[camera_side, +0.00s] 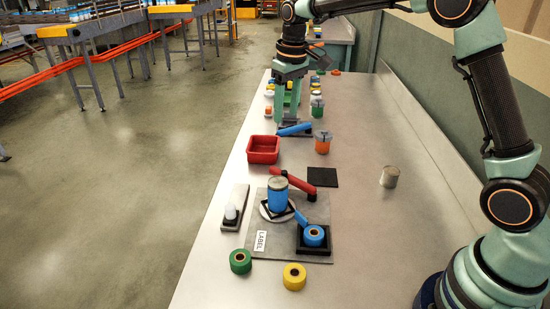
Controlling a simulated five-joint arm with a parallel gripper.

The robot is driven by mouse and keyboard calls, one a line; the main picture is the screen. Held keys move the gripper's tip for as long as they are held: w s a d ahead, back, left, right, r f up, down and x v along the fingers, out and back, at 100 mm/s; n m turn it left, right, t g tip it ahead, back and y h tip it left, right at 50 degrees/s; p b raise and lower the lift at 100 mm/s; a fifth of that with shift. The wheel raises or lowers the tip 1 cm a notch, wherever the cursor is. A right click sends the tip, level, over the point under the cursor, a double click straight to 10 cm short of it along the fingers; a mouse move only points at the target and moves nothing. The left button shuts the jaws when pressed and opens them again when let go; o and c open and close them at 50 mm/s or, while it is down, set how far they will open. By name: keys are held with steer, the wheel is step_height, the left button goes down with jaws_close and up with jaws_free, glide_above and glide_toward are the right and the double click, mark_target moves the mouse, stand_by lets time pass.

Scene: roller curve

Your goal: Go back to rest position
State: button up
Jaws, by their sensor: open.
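My gripper (288,104) is near the far part of the long grey table, pointing down. Its teal fingers are apart, with small coloured items visible around and behind them. I cannot see anything held between them. My arm reaches from the near right, up past the top edge and over to the gripper. The gripper is well beyond the grey plate (265,257) with its blue can (277,199) and red bar (295,181).
A red tray (263,149), orange jar (322,146), black square (323,177) and metal cylinder (389,176) stand on the table. A green roll (240,261) and yellow roll (294,277) lie nearby. The table's right side is mostly clear, bounded by a wall.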

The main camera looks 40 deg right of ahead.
steer(key=s+r+t, duration=0.2)
steer(key=s+r, duration=0.4)
steer(key=s, duration=0.4)
steer(key=s+f+m+t, duration=0.1)
steer(key=s+f+t, duration=0.1)
steer(key=s, duration=1)
steer(key=shift+s+a+f, duration=0.15)
steer(key=shift+a+f, duration=0.2)
steer(key=shift+f, duration=0.1)
